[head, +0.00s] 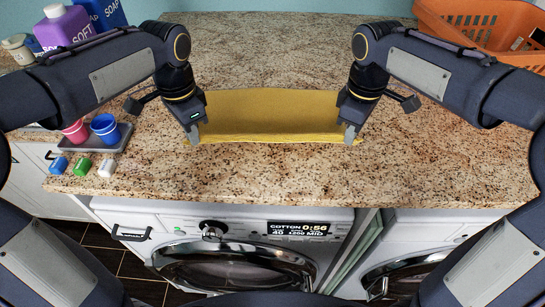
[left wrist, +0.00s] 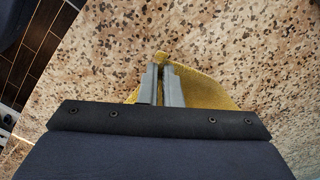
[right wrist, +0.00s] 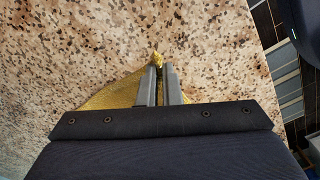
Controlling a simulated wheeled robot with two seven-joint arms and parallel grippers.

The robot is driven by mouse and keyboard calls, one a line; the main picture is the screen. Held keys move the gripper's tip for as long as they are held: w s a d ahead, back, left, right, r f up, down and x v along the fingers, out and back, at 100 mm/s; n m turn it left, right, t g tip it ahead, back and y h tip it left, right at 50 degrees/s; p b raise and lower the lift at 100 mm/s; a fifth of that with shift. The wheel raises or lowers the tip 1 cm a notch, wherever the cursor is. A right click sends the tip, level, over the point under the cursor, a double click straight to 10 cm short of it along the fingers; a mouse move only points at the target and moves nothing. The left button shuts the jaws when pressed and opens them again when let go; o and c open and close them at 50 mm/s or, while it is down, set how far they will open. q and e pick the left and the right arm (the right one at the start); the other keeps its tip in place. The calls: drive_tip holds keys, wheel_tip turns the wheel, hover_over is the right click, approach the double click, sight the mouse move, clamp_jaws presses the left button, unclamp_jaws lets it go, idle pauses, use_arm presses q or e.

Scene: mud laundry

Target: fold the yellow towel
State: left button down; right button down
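The yellow towel (head: 270,112) spans between my two grippers over the granite counter in the head view, with its lower edge near the counter's front. My left gripper (head: 195,136) is shut on the towel's left front corner; in the left wrist view the fingers pinch the yellow cloth (left wrist: 200,88). My right gripper (head: 350,136) is shut on the right front corner; in the right wrist view a tip of cloth (right wrist: 157,59) pokes out past the fingers. How far the towel is lifted is hard to tell.
A grey tray (head: 120,138) holds a pink cup (head: 76,131) and a blue cup (head: 105,127), with small pods (head: 82,166) in front. Soap bottles (head: 65,25) stand back left. An orange basket (head: 470,22) is back right. The counter's front middle is clear above the washer (head: 235,265).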

drive_tip(key=shift+r, duration=0.1)
